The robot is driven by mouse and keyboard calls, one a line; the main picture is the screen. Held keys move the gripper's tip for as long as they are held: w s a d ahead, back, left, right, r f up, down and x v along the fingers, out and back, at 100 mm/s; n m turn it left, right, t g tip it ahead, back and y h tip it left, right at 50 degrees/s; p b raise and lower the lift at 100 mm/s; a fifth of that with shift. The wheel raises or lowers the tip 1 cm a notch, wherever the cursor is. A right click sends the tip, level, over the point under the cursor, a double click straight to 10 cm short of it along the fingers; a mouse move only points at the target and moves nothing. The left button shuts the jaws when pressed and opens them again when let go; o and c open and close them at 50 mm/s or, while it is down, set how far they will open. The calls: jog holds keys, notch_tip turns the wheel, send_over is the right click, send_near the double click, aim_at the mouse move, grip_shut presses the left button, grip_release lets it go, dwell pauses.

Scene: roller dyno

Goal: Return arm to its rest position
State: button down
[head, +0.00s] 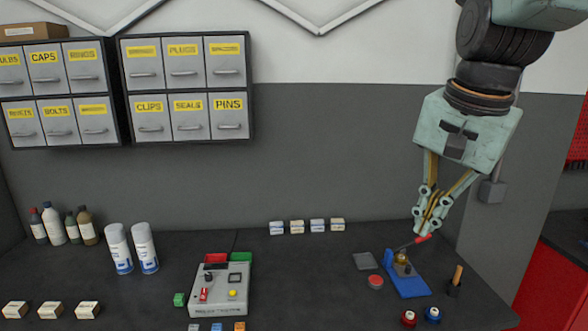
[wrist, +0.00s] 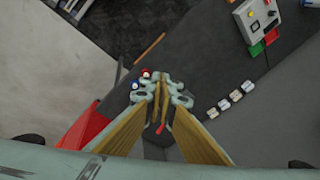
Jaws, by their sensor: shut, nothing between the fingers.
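My gripper (head: 424,226) hangs at the right of the head view with its fingers together and nothing held. Its fingertips are just above the red-tipped lever (head: 422,239) of a small device on a blue base (head: 408,283); I cannot tell whether they touch it. In the wrist view my gripper (wrist: 160,92) also shows shut, pointing down over the bench, and it hides most of the device. A red tip (wrist: 160,129) shows between the finger links.
A control box (head: 220,289) stands in the bench middle, with small boxes (head: 307,227) behind. Near the blue base are a red button (head: 375,282), a grey pad (head: 365,261) and a wooden-handled tool (head: 456,280). Drawer cabinets (head: 185,90) hang on the left wall.

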jog(key=s+a+f+n+b, duration=0.1)
jog(key=s+f+n, duration=0.1)
jog(key=s, duration=0.6)
jog(key=s+a+f+n+b, duration=0.1)
jog(key=s+f+n+b, duration=0.1)
jog(key=s, duration=0.6)
jog(key=s+a+f+n+b, duration=0.1)
jog(key=s+f+n, duration=0.3)
jog(key=s, duration=0.4)
jog(key=shift+a+n+t, duration=0.35)
jog(key=shift+n+t, duration=0.05)
jog(key=shift+n, duration=0.2)
